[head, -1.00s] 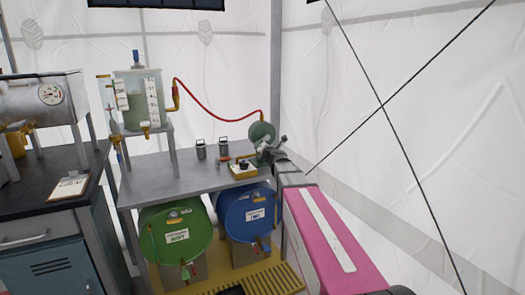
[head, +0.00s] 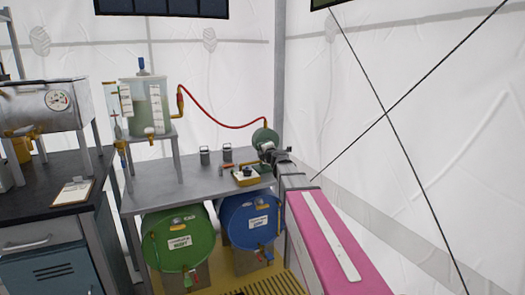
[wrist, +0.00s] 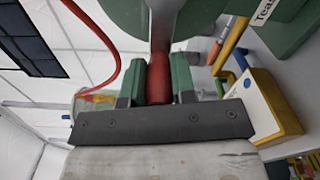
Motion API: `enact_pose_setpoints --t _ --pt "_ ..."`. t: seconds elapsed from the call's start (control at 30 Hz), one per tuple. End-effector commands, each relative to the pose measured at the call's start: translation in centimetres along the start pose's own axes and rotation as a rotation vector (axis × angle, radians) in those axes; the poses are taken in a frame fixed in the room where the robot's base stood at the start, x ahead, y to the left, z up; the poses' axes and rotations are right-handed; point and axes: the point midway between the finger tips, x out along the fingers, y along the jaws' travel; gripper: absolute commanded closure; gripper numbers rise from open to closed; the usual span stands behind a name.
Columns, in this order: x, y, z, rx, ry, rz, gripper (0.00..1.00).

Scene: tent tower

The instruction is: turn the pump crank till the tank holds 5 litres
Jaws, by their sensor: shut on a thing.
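The tank (head: 146,105) is a clear vessel with a white scale strip, standing on a small stand at the left of the grey bench. Greenish liquid fills much of it; the scale figures are too small to read. A red hose (head: 222,124) runs from it to the round green pump (head: 265,137) at the bench's right end. In the wrist view, my gripper (wrist: 160,82) has its green fingers on both sides of the red crank grip (wrist: 160,78) and is shut on it. The pump body (wrist: 198,14) fills the top of that view. My arm hides part of the pump in the head view.
A yellow box with a black knob (head: 246,176) and two small grey canisters (head: 205,156) stand near the pump. Green (head: 180,240) and blue (head: 250,222) drums lie below the bench (head: 165,190). A clipboard (head: 73,192) lies on the dark counter at left.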

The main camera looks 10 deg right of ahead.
Motion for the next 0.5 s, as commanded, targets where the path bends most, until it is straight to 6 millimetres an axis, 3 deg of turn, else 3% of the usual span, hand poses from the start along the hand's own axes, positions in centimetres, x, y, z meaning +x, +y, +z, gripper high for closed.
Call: enact_pose_setpoints --t 0.3,0.33,0.4,0.5 --pt "0.0 0.0 0.07 0.001 -0.001 0.0 1.0" --pt "0.0 0.0 0.07 0.0 -0.001 0.0 0.72" --pt "0.0 0.0 0.07 0.0 -0.001 0.0 0.5" --pt "0.0 0.0 0.06 0.0 -0.001 0.0 0.5"
